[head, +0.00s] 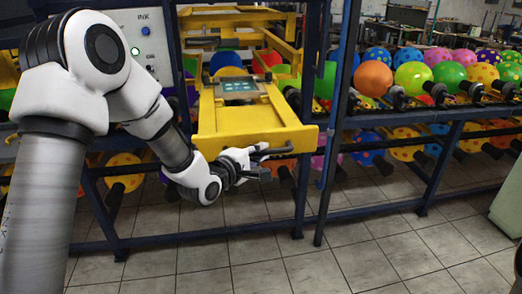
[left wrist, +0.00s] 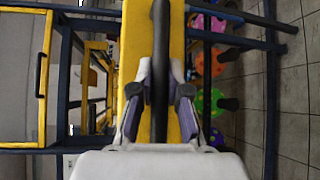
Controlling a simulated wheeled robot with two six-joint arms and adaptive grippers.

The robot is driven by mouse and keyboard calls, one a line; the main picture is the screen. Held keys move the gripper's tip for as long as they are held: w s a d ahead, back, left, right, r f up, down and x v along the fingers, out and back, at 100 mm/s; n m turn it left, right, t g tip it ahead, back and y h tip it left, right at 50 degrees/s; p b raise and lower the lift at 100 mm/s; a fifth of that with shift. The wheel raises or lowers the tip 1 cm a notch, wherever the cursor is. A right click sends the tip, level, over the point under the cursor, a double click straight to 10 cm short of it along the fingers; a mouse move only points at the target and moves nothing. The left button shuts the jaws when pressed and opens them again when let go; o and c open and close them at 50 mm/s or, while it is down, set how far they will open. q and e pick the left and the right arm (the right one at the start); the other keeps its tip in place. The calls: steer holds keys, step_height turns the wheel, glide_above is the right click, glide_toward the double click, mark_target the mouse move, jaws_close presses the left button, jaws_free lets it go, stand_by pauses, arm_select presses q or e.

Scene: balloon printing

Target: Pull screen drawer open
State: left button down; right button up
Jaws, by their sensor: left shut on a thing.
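The yellow screen drawer (head: 222,118) juts out of the dark blue rack toward me in the head view, with a small display (head: 238,87) on top. Its yellow front panel also shows in the left wrist view (left wrist: 135,25). A dark bar handle (left wrist: 160,40) runs along that panel; part of it shows in the head view (head: 277,151). My left gripper (head: 257,158) is at the front panel, shut on the handle. In the left wrist view its two fingers (left wrist: 160,85) lie on either side of the bar.
The dark blue rack (head: 310,110) has uprights on both sides of the drawer. An INK control box (head: 142,35) is at upper left. Colourful balloons (head: 412,78) line the shelves at right. The tiled floor (head: 300,265) in front is clear.

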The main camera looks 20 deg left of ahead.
arm_select(q)
steer(key=shift+s+d, duration=0.65)
steer(key=shift+s, duration=0.25)
steer(key=c, duration=1.1)
jaws_free()
steer(key=shift+c, duration=0.2)
steer(key=v, duration=0.7)
steer(key=shift+s+a, duration=0.15)
steer(key=shift+s, duration=0.05)
